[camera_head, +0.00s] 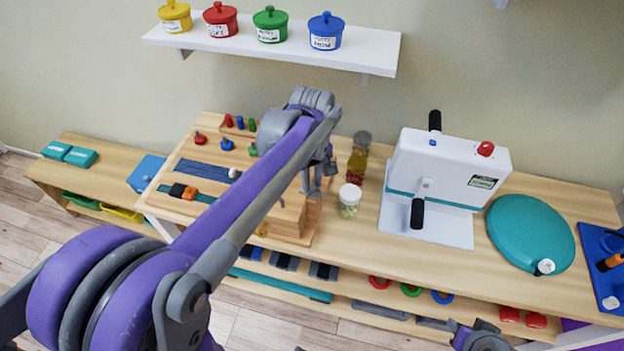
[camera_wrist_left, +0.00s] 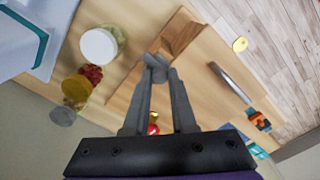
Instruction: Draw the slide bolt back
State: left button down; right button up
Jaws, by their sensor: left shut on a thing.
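A wooden activity board (camera_head: 168,204) stands on the bench, with a raised wooden block (camera_head: 292,213) at its right end. My left gripper (camera_head: 317,187) reaches down at this block. In the left wrist view its two fingers (camera_wrist_left: 156,75) come together at the tips beside the block (camera_wrist_left: 182,32). They are shut on a small grey part, which looks like the knob of the slide bolt (camera_wrist_left: 155,63). The fingers cover most of it, so how far the bolt is drawn cannot be seen. The arm hides the middle of the board in the head view.
A white-lidded jar (camera_head: 349,201) and a taller jar (camera_head: 358,158) stand close right of the gripper. A white crank machine (camera_head: 450,165) and teal disc (camera_head: 530,235) are further right. The board carries an orange-black buckle (camera_head: 183,191) and a metal bar (camera_wrist_left: 232,82).

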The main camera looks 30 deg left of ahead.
dwell(0.4)
pick_arm(q)
jog(key=d, duration=0.3)
jog(key=shift+w+d, duration=0.1)
jog(key=shift+w, duration=0.25)
jog(key=c, duration=1.1)
grip_release()
jog(key=o, duration=0.4)
jog(key=shift+d, duration=0.1)
jog(key=shift+c, duration=0.2)
notch_tip(320, 180, up, 11)
jog(key=shift+p, duration=0.3)
